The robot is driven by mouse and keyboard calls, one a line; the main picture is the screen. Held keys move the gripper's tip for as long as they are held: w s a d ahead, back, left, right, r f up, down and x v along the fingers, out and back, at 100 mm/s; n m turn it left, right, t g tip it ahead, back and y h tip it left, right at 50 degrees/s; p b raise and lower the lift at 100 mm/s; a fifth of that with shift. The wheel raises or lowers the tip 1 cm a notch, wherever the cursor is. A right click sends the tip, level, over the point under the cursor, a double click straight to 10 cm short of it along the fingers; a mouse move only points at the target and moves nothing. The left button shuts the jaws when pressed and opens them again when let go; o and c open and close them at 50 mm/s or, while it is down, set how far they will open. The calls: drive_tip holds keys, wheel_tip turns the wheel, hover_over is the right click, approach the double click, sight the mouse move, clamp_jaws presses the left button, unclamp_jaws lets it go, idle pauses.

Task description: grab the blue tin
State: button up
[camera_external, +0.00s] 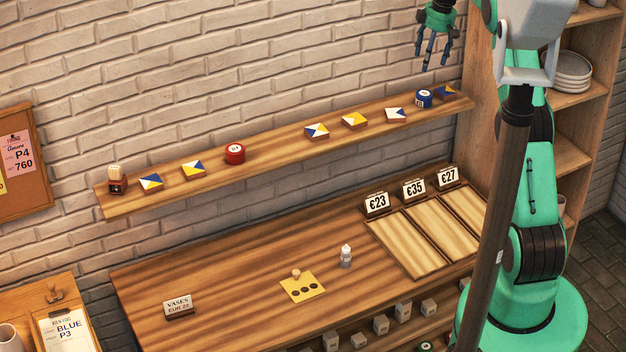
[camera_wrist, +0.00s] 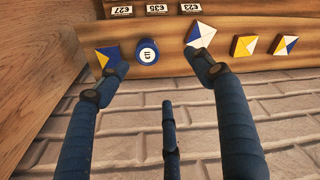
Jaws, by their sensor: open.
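The blue tin (camera_external: 424,98) is a short round tin with a pale top, upright near the right end of the wall shelf. In the wrist view the blue tin (camera_wrist: 147,52) lies beyond and between my outer fingers. My gripper (camera_external: 435,55) hangs above the shelf's right end, fingers pointing down, clear of the tin. In the wrist view my gripper (camera_wrist: 160,85) is open and empty, with its dark blue fingers spread.
A blue and yellow tile (camera_external: 446,92) sits right of the tin, and a white and blue tile (camera_external: 396,115) sits to its left. A red tin (camera_external: 234,153) stands farther left. The wooden cabinet (camera_external: 480,60) bounds the shelf's right end.

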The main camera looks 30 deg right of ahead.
sight(425, 93)
drive_tip(key=shift+w+d+f+p, duration=0.15)
drive_tip(key=shift+w+d+f, duration=0.2)
drive_tip(key=shift+d+f, duration=0.3)
drive_tip(key=shift+w+d+f+p, duration=0.15)
drive_tip(key=shift+w+d+f, duration=0.2)
drive_tip(key=shift+d+f, duration=0.25)
drive_tip(key=shift+f, duration=0.1)
drive_tip(key=shift+w+a+f+p, duration=0.15)
drive_tip(key=shift+f+p, duration=0.05)
drive_tip(key=shift+f, duration=1.2)
drive_tip(key=shift+w+a+f+p, duration=0.15)
drive_tip(key=shift+w+f, duration=0.05)
drive_tip(key=shift+f, duration=1.15)
drive_tip(key=shift+w+a+f+p, duration=0.15)
drive_tip(key=shift+f+p, duration=0.05)
drive_tip(key=shift+f, duration=1.2)
drive_tip(key=shift+f, duration=0.15)
drive_tip(key=shift+w+f+p, duration=0.2)
drive_tip(key=shift+f+p, duration=0.2)
drive_tip(key=shift+f, duration=0.85)
drive_tip(key=shift+w+f+p, duration=0.15)
drive_tip(key=shift+f+p, duration=0.25)
drive_tip(key=shift+f, duration=0.8)
